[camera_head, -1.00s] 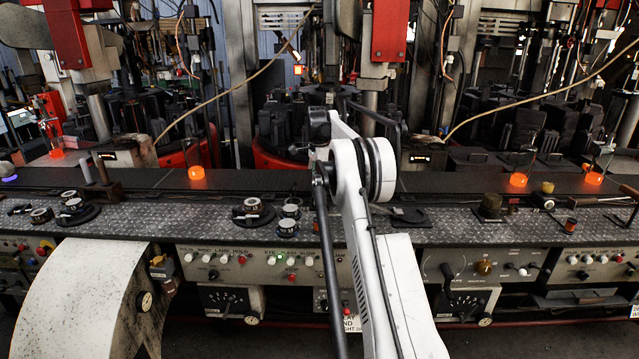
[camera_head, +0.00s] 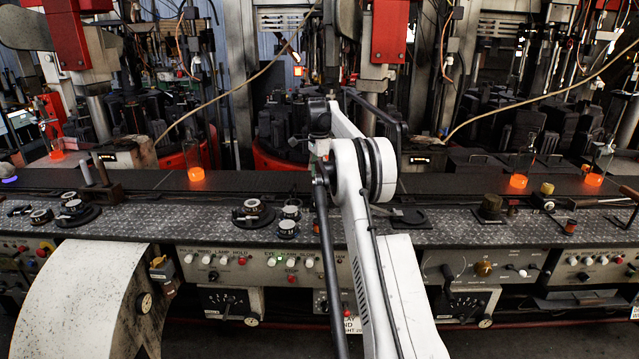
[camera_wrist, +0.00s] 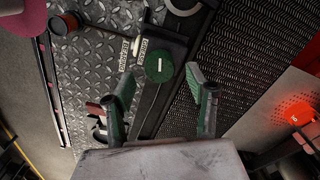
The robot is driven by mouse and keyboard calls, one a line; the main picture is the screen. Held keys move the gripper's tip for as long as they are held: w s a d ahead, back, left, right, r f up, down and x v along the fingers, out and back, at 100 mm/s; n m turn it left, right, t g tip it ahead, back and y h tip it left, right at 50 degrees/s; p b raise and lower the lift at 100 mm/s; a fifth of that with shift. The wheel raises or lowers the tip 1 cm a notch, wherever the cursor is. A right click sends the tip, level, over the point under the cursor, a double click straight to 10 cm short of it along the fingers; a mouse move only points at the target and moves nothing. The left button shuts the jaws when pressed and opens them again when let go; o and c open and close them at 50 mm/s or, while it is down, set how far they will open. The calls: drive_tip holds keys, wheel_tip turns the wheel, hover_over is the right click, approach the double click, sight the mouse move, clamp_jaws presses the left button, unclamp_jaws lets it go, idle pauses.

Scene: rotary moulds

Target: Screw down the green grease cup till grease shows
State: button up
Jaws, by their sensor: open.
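The green grease cup (camera_wrist: 160,66) shows in the wrist view as a round knurled cap with a white mark on top. It sits on a dark block (camera_wrist: 163,40) with white lettered labels beside it. My gripper (camera_wrist: 160,84) is open, with one green-padded finger to the left of the cup and one to the right. Clear gaps show between the pads and the cap. No grease can be made out around the cap. In the head view I cannot make out the cup, and my gripper is not clearly visible behind my arm.
In the wrist view, a brown cup-shaped part (camera_wrist: 62,24) lies at upper left on the tread plate (camera_wrist: 92,50). A glowing orange piece (camera_wrist: 295,115) is at right. In the head view, glowing glass pieces (camera_head: 518,181) stand along the dark conveyor (camera_head: 440,183).

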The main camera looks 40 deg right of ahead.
sight(319, 182)
wheel_tip(319, 182, up, 9)
idle(0.4)
drive_tip(key=shift+f, duration=0.1)
idle(0.3)
